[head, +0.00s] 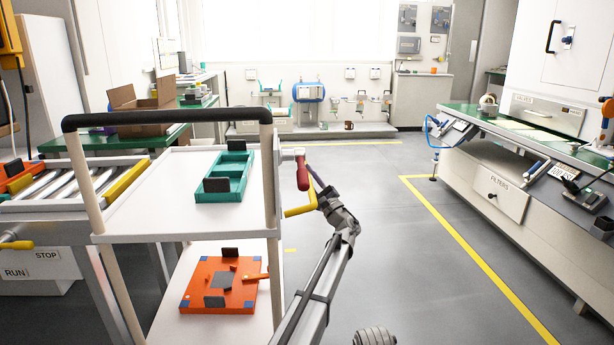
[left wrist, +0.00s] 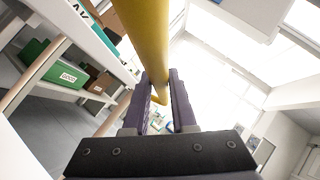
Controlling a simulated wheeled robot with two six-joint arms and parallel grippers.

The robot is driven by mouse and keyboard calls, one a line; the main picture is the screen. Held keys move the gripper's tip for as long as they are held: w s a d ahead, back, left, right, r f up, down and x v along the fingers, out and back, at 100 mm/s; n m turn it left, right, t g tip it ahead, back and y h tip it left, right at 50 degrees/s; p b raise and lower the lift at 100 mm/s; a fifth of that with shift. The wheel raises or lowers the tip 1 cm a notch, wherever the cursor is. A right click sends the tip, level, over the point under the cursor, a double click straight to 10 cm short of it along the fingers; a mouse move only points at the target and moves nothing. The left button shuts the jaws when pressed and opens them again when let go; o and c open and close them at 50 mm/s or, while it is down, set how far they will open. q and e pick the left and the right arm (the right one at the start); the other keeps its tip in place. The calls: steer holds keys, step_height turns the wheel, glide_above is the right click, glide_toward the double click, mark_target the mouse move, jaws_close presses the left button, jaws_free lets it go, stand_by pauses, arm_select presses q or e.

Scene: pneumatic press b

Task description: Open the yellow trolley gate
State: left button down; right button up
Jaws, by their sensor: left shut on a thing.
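The white trolley (head: 176,200) with a black push bar stands at the left of the head view. A yellow bar (head: 298,211), which looks like part of the trolley gate, sticks out at its right side, below a red handle (head: 302,172). My left gripper (head: 318,197) is at the outer end of this yellow bar. In the left wrist view, the yellow bar (left wrist: 146,32) runs between the two dark fingers of my left gripper (left wrist: 159,90), which is shut on it. The bar's joint with the trolley is hard to make out.
The trolley carries a teal tray (head: 225,177) on top and an orange plate (head: 221,285) below. A roller conveyor (head: 60,185) stands left of it. A workbench (head: 500,150) is at the right. The grey floor (head: 400,250) between is clear.

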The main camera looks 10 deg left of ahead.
arm_select(q)
steer(key=shift+s+a+f, duration=0.1)
steer(key=shift+a, duration=0.15)
steer(key=c, duration=0.7)
jaws_free()
steer(key=shift+c, duration=0.2)
steer(key=shift+d, duration=0.1)
steer(key=shift+s+d+f+b, duration=0.25)
steer(key=shift+d+f+b, duration=0.1)
steer(key=shift+b, duration=0.05)
steer(key=b+v, duration=0.3)
steer(key=v, duration=0.3)
steer(key=shift+s+d, duration=0.2)
steer(key=shift+f, duration=0.15)
